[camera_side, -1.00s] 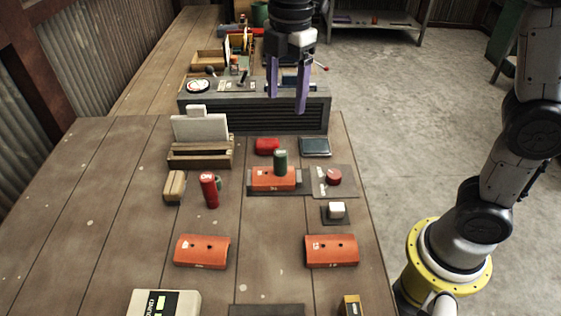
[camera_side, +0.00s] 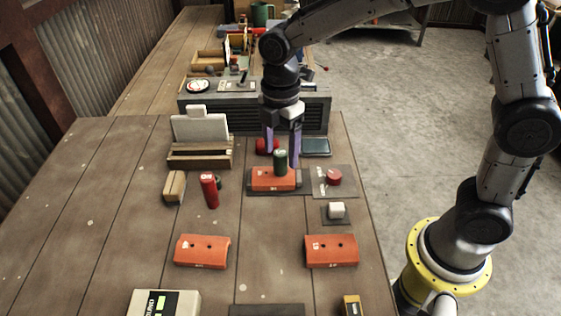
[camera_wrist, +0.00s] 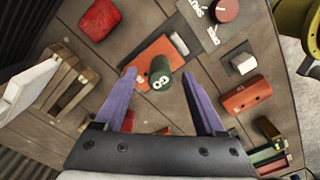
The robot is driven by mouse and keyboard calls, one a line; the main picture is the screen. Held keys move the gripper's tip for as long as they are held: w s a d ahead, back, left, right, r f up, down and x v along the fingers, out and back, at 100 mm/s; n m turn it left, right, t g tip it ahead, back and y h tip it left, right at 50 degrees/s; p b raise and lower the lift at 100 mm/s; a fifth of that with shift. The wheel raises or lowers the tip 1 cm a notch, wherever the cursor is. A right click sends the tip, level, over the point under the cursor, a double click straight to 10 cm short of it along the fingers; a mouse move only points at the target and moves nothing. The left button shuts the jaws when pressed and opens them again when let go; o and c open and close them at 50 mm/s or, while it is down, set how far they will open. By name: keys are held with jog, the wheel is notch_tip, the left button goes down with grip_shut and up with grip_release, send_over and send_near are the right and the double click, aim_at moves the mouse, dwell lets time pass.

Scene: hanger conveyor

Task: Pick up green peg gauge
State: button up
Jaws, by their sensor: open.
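The green peg gauge (camera_side: 280,160) stands upright in an orange block (camera_side: 272,179) on a dark base on the table. In the wrist view the green peg gauge (camera_wrist: 160,72) shows its marked top, ahead of and between my fingers. My gripper (camera_side: 281,158) is open, with purple fingers pointing down around or just behind the peg. In the wrist view my gripper (camera_wrist: 160,78) has one finger on each side of the peg, with gaps and no visible contact.
A red peg (camera_side: 209,190) stands to the left. Two more orange blocks (camera_side: 202,251) (camera_side: 331,251) lie nearer. A wooden rack (camera_side: 200,154) and a grey box (camera_side: 255,106) stand behind.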

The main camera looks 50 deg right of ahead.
jog(key=shift+f, duration=1.35)
grip_shut()
